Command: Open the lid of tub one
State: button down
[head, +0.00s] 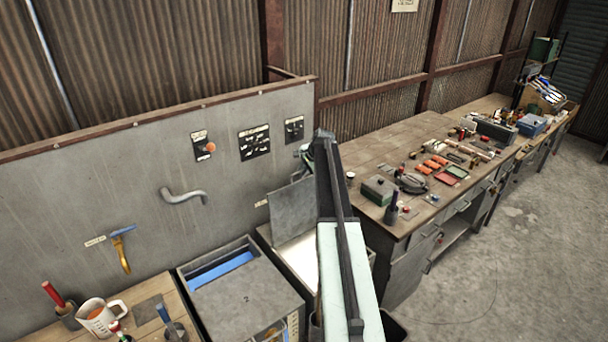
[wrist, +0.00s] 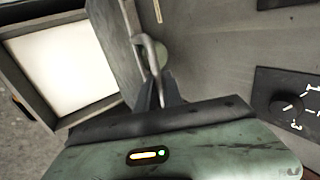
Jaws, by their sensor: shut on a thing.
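Tub one (head: 263,232) stands by the panel, partly hidden behind my arm. Its grey lid (head: 291,208) stands raised toward the panel, and the pale inside shows. In the wrist view the tub's rim (wrist: 62,22) is at the left, with the lid (wrist: 112,45) upright beside it. My gripper (head: 305,153) is at the top of the lid, its fingers mostly hidden by my arm. In the wrist view my gripper (wrist: 157,92) is shut on the lid's bent metal handle (wrist: 150,60).
A second tub with a grey lid marked 2 (head: 246,299) stands to the left, blue showing inside. A cluttered workbench (head: 385,150) is at right; the floor beyond is clear.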

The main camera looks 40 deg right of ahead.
jog(key=shift+d, duration=0.3)
jog(key=c, duration=1.5)
grip_release()
jog(key=shift+s+d, duration=0.1)
jog(key=shift+a, duration=0.2)
jog(key=p+v, duration=0.6)
jog(key=v, duration=0.1)
jog(key=shift+s+r+p, duration=0.2)
jog(key=shift+r+p, duration=0.1)
jog(key=shift+r, duration=0.05)
